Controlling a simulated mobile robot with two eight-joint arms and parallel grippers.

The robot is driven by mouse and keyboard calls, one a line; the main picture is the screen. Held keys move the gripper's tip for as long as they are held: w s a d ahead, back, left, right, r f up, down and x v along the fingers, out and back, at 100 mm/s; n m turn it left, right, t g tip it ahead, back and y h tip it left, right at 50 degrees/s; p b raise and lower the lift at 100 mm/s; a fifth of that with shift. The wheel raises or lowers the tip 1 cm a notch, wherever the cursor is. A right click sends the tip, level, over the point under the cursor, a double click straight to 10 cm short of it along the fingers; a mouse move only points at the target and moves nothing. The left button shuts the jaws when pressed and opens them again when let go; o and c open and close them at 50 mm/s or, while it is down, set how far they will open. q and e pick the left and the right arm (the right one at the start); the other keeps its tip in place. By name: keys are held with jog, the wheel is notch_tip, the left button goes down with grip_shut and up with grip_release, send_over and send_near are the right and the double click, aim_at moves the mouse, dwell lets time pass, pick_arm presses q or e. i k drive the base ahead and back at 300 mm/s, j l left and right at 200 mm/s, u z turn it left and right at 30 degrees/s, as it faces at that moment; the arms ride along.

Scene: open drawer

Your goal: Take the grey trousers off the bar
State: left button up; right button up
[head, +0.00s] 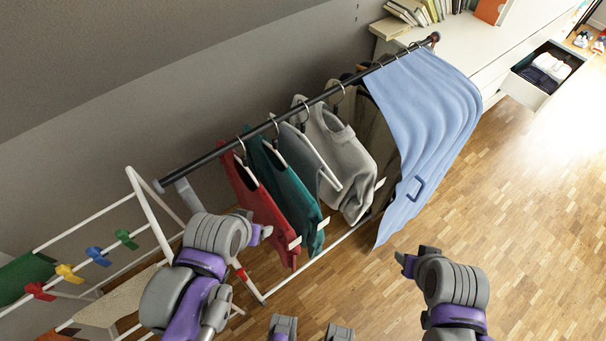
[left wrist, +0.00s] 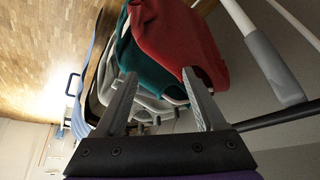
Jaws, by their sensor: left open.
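A grey garment (head: 308,158), which looks like the grey trousers folded over a hanger, hangs on the dark bar (head: 270,125) between a teal garment (head: 282,182) and a light grey sweater (head: 340,158). Its lower part is partly covered by its neighbours. My left gripper (head: 262,232) is in front of the red garment (head: 258,205), at the near end of the rack. In the left wrist view its open, empty fingers (left wrist: 159,73) point at the red and teal garments, with grey cloth beyond. My right gripper (head: 405,262) is below the blue cloth, apart from the clothes; its jaws are unclear.
A light blue cloth (head: 425,120) with a blue clip drapes over the bar's far end. A white drying rack (head: 150,215) with coloured pegs stands at the left. A white dresser (head: 460,45) with an open drawer (head: 540,75) stands behind. Wooden floor at the right is clear.

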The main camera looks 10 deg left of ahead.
aim_at(309, 165)
jog(key=i+l, duration=0.15)
jog(key=l, duration=0.2)
jog(key=i+l, duration=0.15)
jog(key=l, duration=0.15)
jog(key=i+l, duration=0.15)
jog(key=l, duration=0.2)
jog(key=i+l, duration=0.15)
jog(key=l, duration=0.2)
jog(key=l+u, duration=0.1)
jog(key=u, duration=0.35)
jog(key=l+u, duration=0.1)
jog(key=u, duration=0.4)
jog(key=l+u, duration=0.15)
jog(key=u, duration=0.3)
jog(key=l+z, duration=0.1)
jog(key=l, duration=0.2)
jog(key=i+l+z, duration=0.15)
jog(key=l, duration=0.2)
jog(key=k, duration=0.05)
